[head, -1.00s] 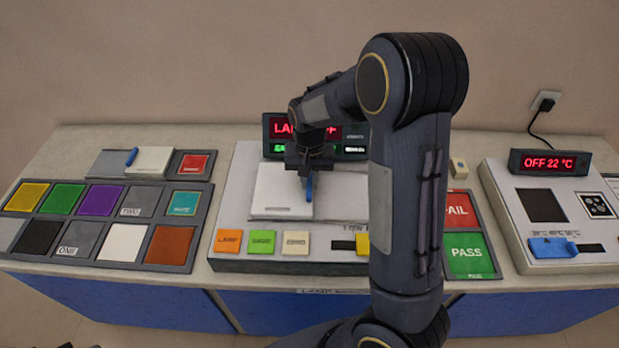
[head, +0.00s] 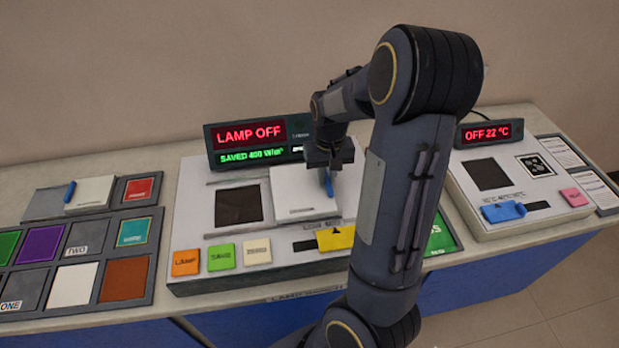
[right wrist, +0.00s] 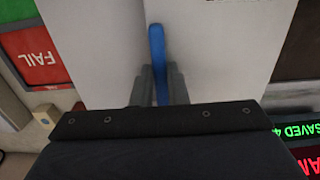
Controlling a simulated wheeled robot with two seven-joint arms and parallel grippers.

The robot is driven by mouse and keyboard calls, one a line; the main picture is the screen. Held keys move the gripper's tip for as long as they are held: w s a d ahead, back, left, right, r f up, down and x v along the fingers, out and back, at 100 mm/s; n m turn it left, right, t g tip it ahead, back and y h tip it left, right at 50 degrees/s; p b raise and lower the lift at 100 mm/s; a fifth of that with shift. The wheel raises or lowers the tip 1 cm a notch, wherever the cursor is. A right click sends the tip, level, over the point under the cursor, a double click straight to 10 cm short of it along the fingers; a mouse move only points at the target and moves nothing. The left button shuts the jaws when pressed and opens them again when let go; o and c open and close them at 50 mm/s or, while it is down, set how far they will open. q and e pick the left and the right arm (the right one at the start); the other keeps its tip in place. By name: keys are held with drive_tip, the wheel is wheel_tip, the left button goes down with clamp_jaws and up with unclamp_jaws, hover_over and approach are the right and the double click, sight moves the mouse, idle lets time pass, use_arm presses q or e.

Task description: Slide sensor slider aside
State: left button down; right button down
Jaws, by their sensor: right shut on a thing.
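The sensor slider (head: 301,194) is a white square plate on the lamp panel (head: 190,215). It sits to the right of a dark square window (head: 239,206), which is uncovered. An upright blue handle (head: 328,184) stands at the slider's right side. My right gripper (head: 326,165) is shut on this handle from above. In the right wrist view the blue handle (right wrist: 157,60) stands between the two fingers (right wrist: 160,88), with the white plate around it. My left gripper is not in view.
A red "LAMP OFF" display (head: 249,135) stands behind the slider. Orange (head: 186,262), green and cream buttons and a yellow slider (head: 336,238) lie in front. A similar white cover (head: 90,193) with a blue handle is on the left panel. My right arm hides part of the PASS panel (head: 440,240).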

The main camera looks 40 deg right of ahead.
drive_tip(key=shift+s+d, duration=0.15)
drive_tip(key=shift+d, duration=0.1)
drive_tip(key=c, duration=1.4)
unclamp_jaws()
drive_tip(key=shift+d, duration=0.1)
drive_tip(key=shift+c, duration=0.2)
drive_tip(key=shift+r, duration=0.15)
wheel_tip(320, 180, up, 8)
drive_tip(key=shift+f, duration=0.2)
